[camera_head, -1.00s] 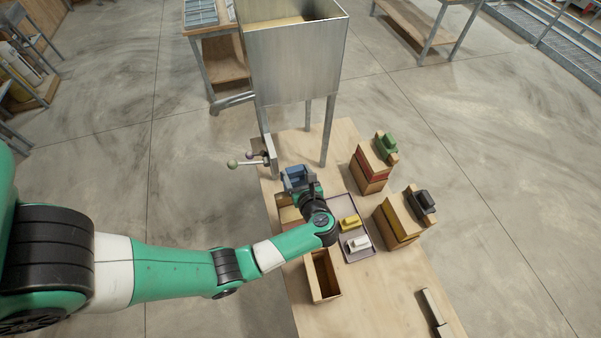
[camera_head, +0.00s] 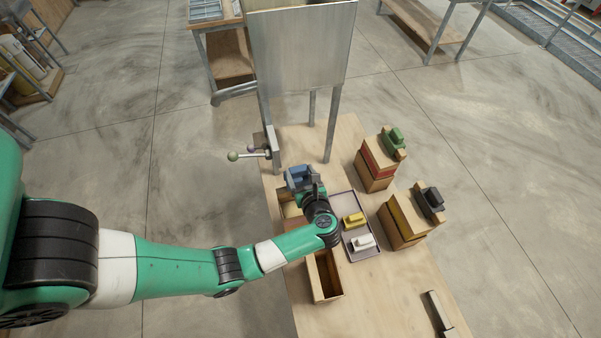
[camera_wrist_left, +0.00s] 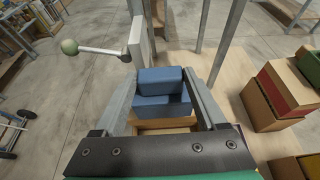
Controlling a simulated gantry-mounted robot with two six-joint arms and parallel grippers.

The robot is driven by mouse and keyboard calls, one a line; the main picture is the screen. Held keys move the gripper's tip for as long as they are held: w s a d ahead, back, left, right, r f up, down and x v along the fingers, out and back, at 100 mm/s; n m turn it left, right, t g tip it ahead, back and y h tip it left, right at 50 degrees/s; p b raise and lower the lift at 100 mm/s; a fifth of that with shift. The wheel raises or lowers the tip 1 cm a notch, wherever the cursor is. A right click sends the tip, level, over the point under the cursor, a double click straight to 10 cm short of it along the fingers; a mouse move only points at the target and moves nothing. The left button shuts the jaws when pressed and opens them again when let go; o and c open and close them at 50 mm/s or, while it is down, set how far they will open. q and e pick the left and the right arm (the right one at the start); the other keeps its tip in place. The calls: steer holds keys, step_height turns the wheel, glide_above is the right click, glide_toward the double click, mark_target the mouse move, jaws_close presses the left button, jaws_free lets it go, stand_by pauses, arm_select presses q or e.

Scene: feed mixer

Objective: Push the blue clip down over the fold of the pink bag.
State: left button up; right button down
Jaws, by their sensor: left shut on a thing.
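The blue clip (camera_head: 298,175) is held in my left gripper (camera_head: 302,181), above the far-left end of the wooden table. In the left wrist view the clip (camera_wrist_left: 162,82) shows as a stepped blue block between the two fingers, which are shut on it. Below it is an open wooden box (camera_head: 283,199), whose rim (camera_wrist_left: 160,124) shows just under the clip. No pink bag can be made out; my gripper and the clip hide much of that box. My right gripper is not in view.
A purple-grey tray (camera_head: 375,251) holds a yellow and a white clip. An empty wooden box (camera_head: 325,287) stands nearer. Boxes with green (camera_head: 392,140) and black (camera_head: 429,201) clips stand right. A metal hopper (camera_head: 301,50) and ball-ended lever (camera_head: 233,156) stand close behind.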

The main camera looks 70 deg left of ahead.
mark_target(301, 184)
arm_select(q)
steer(key=shift+f+b, duration=2.95)
steer(key=shift+f, duration=0.3)
steer(key=o, duration=1.3)
steer(key=shift+c, duration=0.2)
steer(key=shift+r, duration=0.15)
steer(key=shift+r+p, duration=2.85)
steer(key=shift+r, duration=0.55)
